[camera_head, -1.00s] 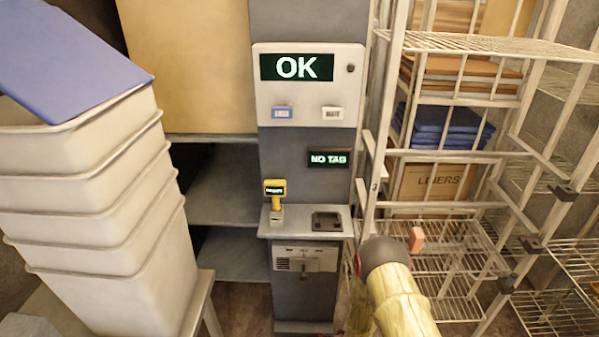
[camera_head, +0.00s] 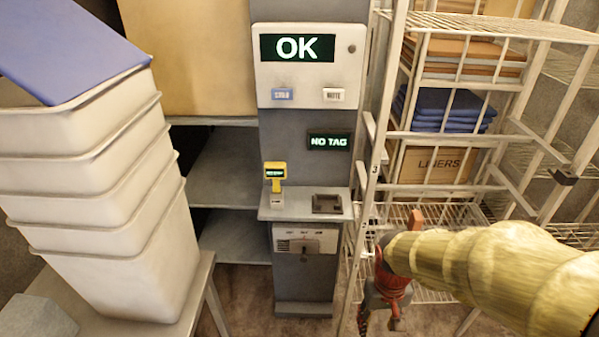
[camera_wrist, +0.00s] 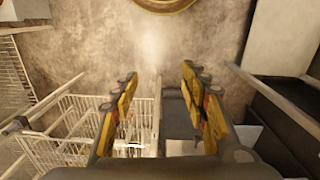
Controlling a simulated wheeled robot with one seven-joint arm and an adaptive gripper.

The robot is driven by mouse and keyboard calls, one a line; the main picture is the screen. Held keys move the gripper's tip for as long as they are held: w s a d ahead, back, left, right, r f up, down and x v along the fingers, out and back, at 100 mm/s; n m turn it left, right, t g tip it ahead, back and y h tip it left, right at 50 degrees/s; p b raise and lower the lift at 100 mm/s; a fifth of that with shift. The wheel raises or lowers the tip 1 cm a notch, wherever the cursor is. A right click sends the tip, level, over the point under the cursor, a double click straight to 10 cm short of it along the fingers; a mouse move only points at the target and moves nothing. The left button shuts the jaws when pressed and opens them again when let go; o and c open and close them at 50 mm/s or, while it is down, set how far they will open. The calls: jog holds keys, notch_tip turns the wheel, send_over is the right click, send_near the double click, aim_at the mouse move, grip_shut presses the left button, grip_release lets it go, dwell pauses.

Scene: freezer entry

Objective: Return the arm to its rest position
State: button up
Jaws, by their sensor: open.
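My arm (camera_head: 480,262), in a pale yellow sleeve, reaches in from the right edge of the head view. Its red wrist and my gripper (camera_head: 381,316) hang down in front of the wire rack, right of the grey column. In the wrist view my gripper (camera_wrist: 160,80) has its two yellow-and-black fingers spread apart. Nothing is between them, and floor shows beyond. The fingertips are small and partly unclear in the head view.
The grey column (camera_head: 298,165) shows "OK" and "NO TAG", with a yellow handheld device (camera_head: 275,172) on its ledge. A wire rack (camera_head: 400,135) stands close to my arm. Stacked white tubs (camera_head: 95,200) stand on a table at left. Some floor is clear.

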jog(key=s+r+t, duration=0.3)
jog(key=s+r, duration=0.1)
jog(key=r, duration=0.5)
jog(key=s+r+t, duration=0.2)
jog(key=s+r, duration=0.2)
jog(key=r, duration=0.6)
jog(key=shift+m+t, duration=0.3)
jog(key=shift+t, duration=0.1)
jog(key=shift+d+r, duration=0.1)
jog(key=shift+c, duration=1)
